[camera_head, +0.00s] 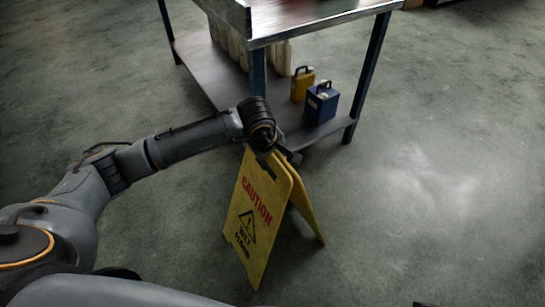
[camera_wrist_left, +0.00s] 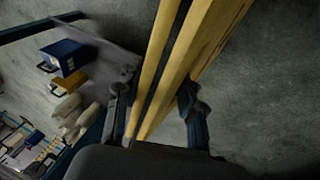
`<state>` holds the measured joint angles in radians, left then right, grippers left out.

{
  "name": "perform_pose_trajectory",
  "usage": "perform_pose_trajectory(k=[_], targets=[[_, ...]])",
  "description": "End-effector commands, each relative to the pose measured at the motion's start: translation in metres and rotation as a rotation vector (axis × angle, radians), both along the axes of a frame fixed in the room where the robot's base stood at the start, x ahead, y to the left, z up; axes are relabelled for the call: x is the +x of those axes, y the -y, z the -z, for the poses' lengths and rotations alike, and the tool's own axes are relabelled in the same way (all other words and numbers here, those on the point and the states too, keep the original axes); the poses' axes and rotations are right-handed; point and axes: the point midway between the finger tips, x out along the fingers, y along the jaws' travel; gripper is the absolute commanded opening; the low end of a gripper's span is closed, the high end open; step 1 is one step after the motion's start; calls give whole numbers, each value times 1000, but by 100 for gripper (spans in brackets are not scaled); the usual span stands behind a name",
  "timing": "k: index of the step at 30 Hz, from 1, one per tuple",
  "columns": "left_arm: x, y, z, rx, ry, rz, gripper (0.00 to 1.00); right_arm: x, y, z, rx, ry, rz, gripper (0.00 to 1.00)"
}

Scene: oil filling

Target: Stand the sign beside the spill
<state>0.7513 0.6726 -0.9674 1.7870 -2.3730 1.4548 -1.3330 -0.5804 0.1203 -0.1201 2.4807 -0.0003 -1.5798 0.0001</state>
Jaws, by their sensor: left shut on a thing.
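The yellow caution sign (camera_head: 250,215) is an A-frame with its two panels spread a little apart. It leans slightly in the head view, and I cannot tell whether its feet touch the floor. My left gripper (camera_head: 277,156) is shut on the sign's top edge. In the left wrist view the sign's two yellow panels (camera_wrist_left: 185,60) run up between the fingers of my left gripper (camera_wrist_left: 155,115). A pale, shiny patch on the floor (camera_head: 430,185), which looks like the spill, lies to the right of the sign, apart from it. My right gripper is not in view.
A metal workbench (camera_head: 320,18) with blue legs stands behind the sign. Its lower shelf (camera_head: 205,70) holds a blue can (camera_head: 321,104), a yellow can (camera_head: 302,84) and several pale bottles (camera_head: 283,58). The floor between sign and pale patch is clear.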

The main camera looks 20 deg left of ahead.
Motion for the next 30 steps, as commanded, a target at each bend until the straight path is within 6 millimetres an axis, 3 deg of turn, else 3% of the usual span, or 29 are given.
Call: perform_pose_trajectory(k=[2, 3, 6, 17, 27, 30], targets=[[2, 0, 0, -1, 5, 0, 0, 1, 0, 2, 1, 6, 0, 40], [0, 0, 1, 0, 0, 0, 47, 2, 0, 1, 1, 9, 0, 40], [0, 0, 1, 0, 0, 0, 61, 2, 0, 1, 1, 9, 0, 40], [0, 0, -4, 0, 1, 0, 61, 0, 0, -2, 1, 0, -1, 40], [-20, -5, -67, 1, 6, 0, 61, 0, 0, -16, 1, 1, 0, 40], [-26, -6, -86, 0, 5, 0, 61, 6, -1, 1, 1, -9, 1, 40]])
